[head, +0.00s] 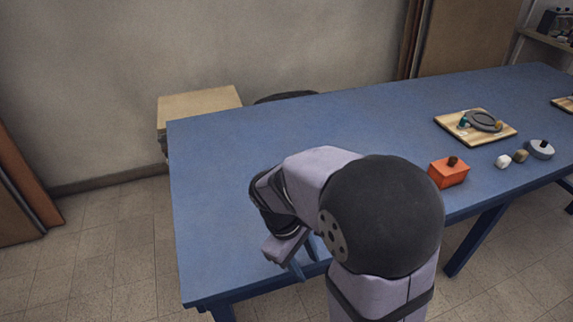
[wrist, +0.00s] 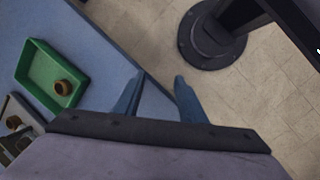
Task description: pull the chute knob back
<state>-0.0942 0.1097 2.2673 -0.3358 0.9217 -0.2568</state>
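My gripper (head: 305,266) points down over the front edge of the blue table in the head view. In the wrist view its two blue fingers (wrist: 159,76) stand apart with nothing between them. I cannot pick out a chute knob for certain. A grey fitting (wrist: 18,122) with a brownish part shows at the left edge of the wrist view, cut off and partly hidden behind my gripper's body. My arm hides part of the table in the head view.
A green tray (wrist: 34,88) holds a small brown round piece (wrist: 62,88). The blue table (head: 225,190) is bare at left. At right are an orange box (head: 448,175), small blocks (head: 503,161), a grey knobbed round piece (head: 541,150) and a wooden board (head: 452,125) bearing a grey ring.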

